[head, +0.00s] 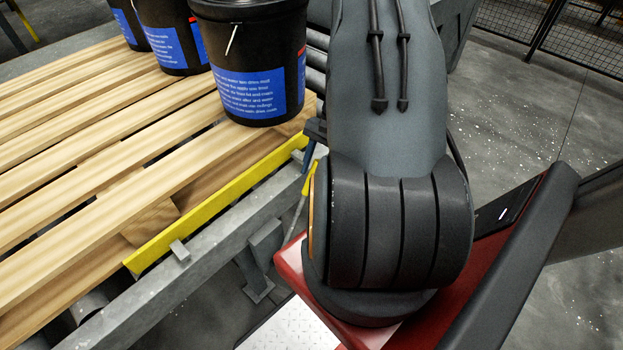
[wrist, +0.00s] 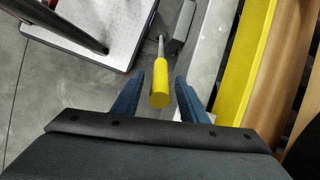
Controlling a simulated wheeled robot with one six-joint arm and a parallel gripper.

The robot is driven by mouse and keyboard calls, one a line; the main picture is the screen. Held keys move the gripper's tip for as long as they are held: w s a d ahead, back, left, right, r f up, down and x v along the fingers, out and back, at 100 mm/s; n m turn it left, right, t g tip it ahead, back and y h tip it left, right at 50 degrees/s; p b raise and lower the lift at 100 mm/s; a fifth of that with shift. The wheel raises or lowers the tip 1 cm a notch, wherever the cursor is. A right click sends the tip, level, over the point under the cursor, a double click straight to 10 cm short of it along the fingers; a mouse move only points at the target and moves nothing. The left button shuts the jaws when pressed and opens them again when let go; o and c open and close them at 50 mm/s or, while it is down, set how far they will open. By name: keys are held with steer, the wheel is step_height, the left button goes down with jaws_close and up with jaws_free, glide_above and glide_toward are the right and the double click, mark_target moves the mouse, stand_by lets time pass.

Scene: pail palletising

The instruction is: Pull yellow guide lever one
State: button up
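The yellow guide lever (wrist: 160,82) has a yellow grip on a thin grey rod. In the wrist view its grip lies between the two blue fingers of my gripper (wrist: 156,97), with a gap showing on each side. The fingers are open; I cannot tell how deep the grip sits between them. In the head view the lever (head: 309,180) shows at the left edge of my arm, with a bit of a blue finger just above it. My arm hides most of the gripper there.
A yellow guide rail (head: 215,205) runs along the grey conveyor frame (head: 195,262), beside a slatted wooden pallet (head: 70,225). Black pails (head: 255,65) with blue labels stand on the pallet's far part. The rail also shows in the wrist view (wrist: 247,60).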

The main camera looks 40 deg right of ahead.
mark_target(311, 180)
steer(key=shift+p+x, duration=0.3)
steer(key=shift+x, duration=1.7)
jaws_close()
